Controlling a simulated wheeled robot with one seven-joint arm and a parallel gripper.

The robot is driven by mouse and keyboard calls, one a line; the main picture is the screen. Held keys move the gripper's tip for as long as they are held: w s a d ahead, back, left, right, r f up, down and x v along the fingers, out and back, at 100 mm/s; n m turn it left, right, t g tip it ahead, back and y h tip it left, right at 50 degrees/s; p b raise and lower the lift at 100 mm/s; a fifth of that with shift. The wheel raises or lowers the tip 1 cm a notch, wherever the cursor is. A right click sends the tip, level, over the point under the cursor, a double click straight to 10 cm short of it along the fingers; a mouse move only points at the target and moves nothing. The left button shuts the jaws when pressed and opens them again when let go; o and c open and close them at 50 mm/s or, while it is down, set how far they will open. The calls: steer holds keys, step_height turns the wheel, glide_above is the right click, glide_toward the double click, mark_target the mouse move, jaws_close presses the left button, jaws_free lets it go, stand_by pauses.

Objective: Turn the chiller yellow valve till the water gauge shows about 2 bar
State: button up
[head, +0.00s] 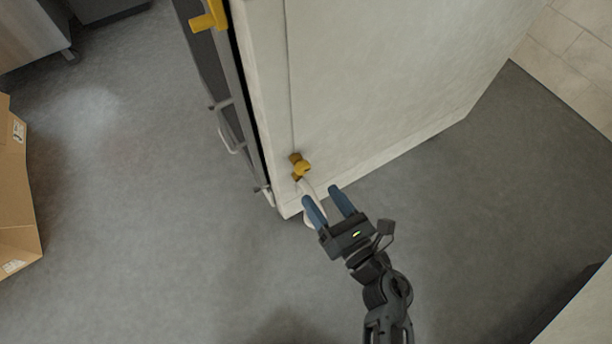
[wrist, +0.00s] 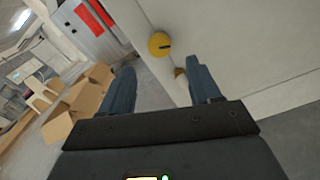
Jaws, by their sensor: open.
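The yellow valve (head: 300,165) sits low on the side of the pale cabinet (head: 400,70), near its front edge. In the wrist view a round yellow knob (wrist: 160,44) with a dark slot shows on the panel, beyond the fingertips. No water gauge can be made out in either view.
A yellow handle (head: 208,18) and a metal bar handle (head: 230,130) stick out from the cabinet's front. A pale hose (head: 308,190) hangs below the valve. Cardboard boxes (head: 18,190) stand at the left. Grey floor around the cabinet is mostly clear.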

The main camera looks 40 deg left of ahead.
mark_target(304, 172)
steer(key=w+a+b, duration=0.1)
steer(key=a, duration=0.1)
steer(key=w+a+n, duration=0.1)
steer(key=a, duration=0.1)
steer(key=w+a+n+b, duration=0.1)
steer(key=a, duration=0.2)
steer(key=shift+b, duration=0.3)
